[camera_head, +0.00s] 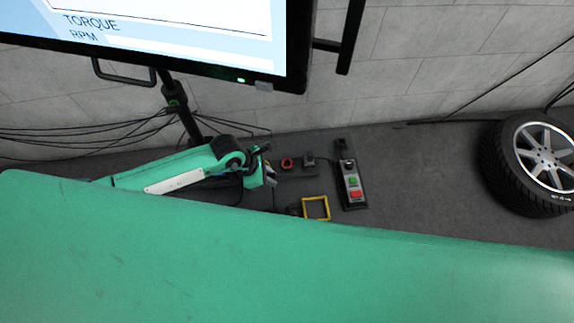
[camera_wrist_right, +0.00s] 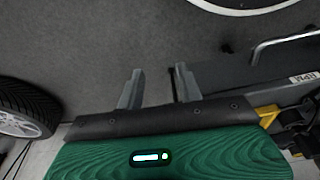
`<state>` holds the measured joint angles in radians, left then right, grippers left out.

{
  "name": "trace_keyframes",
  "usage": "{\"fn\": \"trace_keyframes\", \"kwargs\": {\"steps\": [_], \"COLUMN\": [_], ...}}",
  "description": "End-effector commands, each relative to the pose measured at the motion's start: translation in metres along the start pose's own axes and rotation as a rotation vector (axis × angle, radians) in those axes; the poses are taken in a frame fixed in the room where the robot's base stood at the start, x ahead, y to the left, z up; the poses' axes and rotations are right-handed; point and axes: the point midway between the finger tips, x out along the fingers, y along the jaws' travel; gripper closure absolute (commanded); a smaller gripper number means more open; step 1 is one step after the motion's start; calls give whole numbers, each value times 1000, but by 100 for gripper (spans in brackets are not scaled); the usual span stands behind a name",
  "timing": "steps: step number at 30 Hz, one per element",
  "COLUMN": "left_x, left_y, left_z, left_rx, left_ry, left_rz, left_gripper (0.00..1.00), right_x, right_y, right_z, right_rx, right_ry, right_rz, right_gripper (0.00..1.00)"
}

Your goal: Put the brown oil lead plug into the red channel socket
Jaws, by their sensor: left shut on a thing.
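The red channel socket (camera_head: 287,163) shows as a small red ring on a dark block on the grey bench in the head view. My left gripper (camera_head: 271,177) is just to its left, at the end of the green arm. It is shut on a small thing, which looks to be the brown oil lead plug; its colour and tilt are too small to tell. The plug appears apart from the socket. My right gripper (camera_wrist_right: 158,90) shows in the right wrist view with its two grey fingers apart and nothing between them.
A black plug (camera_head: 309,159) with a cable stands right of the red socket. A yellow frame (camera_head: 316,208) and a control box with green and red buttons (camera_head: 353,181) are nearby. A tyred wheel (camera_head: 535,165) stands far right. A monitor (camera_head: 170,35) overhangs the back left.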

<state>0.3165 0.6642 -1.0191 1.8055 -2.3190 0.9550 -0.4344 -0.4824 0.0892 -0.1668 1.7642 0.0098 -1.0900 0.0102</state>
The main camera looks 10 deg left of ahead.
Motion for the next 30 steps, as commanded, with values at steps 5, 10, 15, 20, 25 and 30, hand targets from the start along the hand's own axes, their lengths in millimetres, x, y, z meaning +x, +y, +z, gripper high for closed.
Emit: {"fn": "trace_keyframes", "kwargs": {"steps": [5,10,15,20,25,30], "left_x": [6,10,15,20,24,26], "left_y": [0,0,0,0,0,0], "left_z": [11,20,28,37,46,49], "left_rx": [0,1,0,0,1,0], "left_ry": [-2,-2,-1,-2,-2,0], "left_rz": [0,-1,0,0,0,0], "left_gripper": [100,100,100,100,100,100], "right_x": [1,2,3,5,6,6], "right_y": [0,0,0,0,0,0], "right_z": [0,0,1,1,1,1], "right_rx": [0,0,0,0,0,0], "right_ry": [0,0,0,0,0,0], "right_rz": [0,0,0,0,0,0], "right_gripper": [64,64,64,64,64,64]}}
